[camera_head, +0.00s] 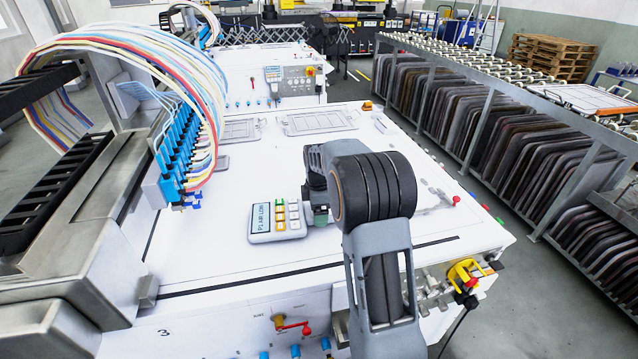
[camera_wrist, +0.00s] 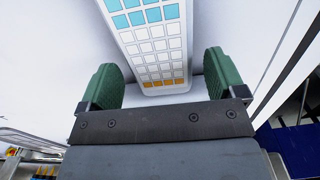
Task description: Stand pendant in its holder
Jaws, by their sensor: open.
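In the wrist view, a pale pendant (camera_wrist: 158,45) with rows of cyan, white and orange keys reaches in between my gripper's two green-padded fingers. My gripper (camera_wrist: 160,62) is open, with a gap between each pad and the pendant's sides. Its upper end is out of frame. In the head view, my gripper (camera_head: 319,200) is low over the white machine top, partly hidden by my arm. A keypad unit with a display (camera_head: 277,220) lies just left of it; I cannot tell whether it is the same pendant. I cannot make out a holder for certain.
The white machine top (camera_head: 390,225) is mostly clear to the right. Blue connectors with coloured hoses (camera_head: 182,150) stand at the left. A yellow bracket (camera_head: 464,272) is on the front right corner. A rack of dark panels (camera_head: 480,110) stands at right.

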